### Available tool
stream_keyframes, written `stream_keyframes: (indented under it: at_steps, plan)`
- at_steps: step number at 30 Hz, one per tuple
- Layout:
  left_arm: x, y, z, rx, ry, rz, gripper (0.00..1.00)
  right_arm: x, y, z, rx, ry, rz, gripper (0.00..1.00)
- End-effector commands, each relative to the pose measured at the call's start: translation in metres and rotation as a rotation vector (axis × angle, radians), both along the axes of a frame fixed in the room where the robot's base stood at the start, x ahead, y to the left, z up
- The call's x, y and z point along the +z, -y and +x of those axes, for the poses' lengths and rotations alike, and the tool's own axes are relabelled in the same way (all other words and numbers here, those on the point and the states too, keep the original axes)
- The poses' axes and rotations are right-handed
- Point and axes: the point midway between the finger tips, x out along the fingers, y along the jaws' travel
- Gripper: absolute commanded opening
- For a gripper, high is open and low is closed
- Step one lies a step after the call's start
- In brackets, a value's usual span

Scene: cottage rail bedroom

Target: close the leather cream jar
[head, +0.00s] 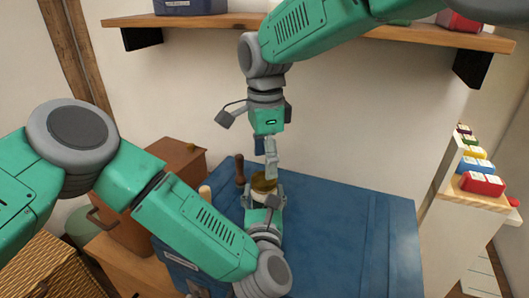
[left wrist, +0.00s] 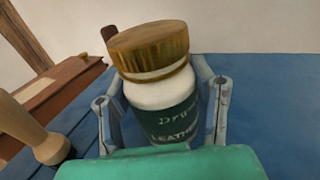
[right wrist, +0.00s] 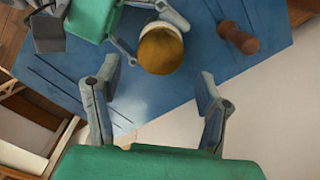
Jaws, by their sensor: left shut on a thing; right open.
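The leather cream jar (left wrist: 165,100) is white with a dark green label and stands on the blue surface, slightly tilted in the left wrist view. A golden-brown lid (left wrist: 148,45) sits on its top; a pale band of neck shows below it, and I cannot tell whether it is screwed tight. My left gripper (left wrist: 162,108) is shut around the jar's body, one finger on each side; in the head view it is low at the jar (head: 262,196). My right gripper (right wrist: 155,100) is open and empty, above and beside the jar; the lid (right wrist: 160,50) lies beyond its fingertips.
The blue chest top (head: 340,230) has free room to the right. A dark wooden handled tool (head: 240,170) stands behind the jar, left. A brown wooden box (head: 170,165) is at the left.

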Motion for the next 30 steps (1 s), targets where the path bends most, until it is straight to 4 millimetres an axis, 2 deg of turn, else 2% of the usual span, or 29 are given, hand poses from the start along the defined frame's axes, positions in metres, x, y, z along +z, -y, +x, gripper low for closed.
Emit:
stream_keyframes:
  at_steps: [1,5,30]
  plan:
    - [0.000,0.000,0.000,-0.001,-0.001,-0.001,0.00,0.004,-0.006,-0.002,0.074,0.009,-0.004,0.64]
    - [0.000,0.000,0.000,-0.001,-0.001,-0.001,0.00,0.005,-0.007,-0.003,0.330,0.004,-0.003,0.64]
    - [0.000,0.000,0.000,-0.001,-0.001,0.000,0.00,0.015,-0.005,-0.004,2.323,-0.012,0.022,0.64]
